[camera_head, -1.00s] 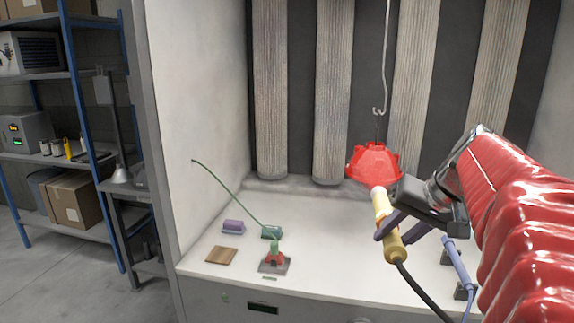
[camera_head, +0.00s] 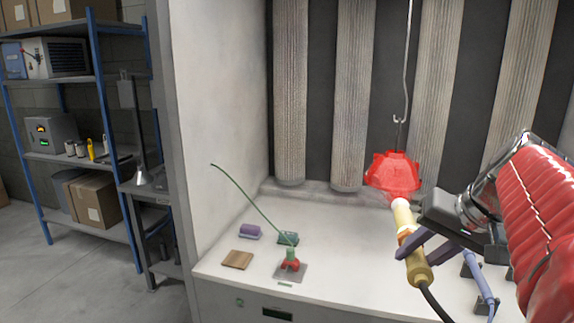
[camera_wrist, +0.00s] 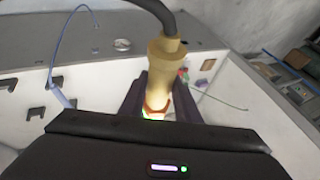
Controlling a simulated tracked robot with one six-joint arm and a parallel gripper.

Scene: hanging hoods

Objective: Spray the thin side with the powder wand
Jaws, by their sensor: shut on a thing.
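A red hood (camera_head: 393,174) hangs from a hook on a thin wire (camera_head: 404,80) in front of the filter columns. My gripper (camera_head: 412,247) is shut on the tan powder wand (camera_head: 417,268), whose black cable trails down. The wand's pale tip (camera_head: 400,204) points up, just below the hood's lower edge in the picture. A faint reddish haze shows around the tip; I cannot tell whether it is powder. In the wrist view the wand (camera_wrist: 160,80) sits between my dark fingers, and the hood is hidden. I cannot tell which side of the hood is thin.
A blue wand-like tool (camera_head: 481,283) stands right. Shelves (camera_head: 75,155) are left.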

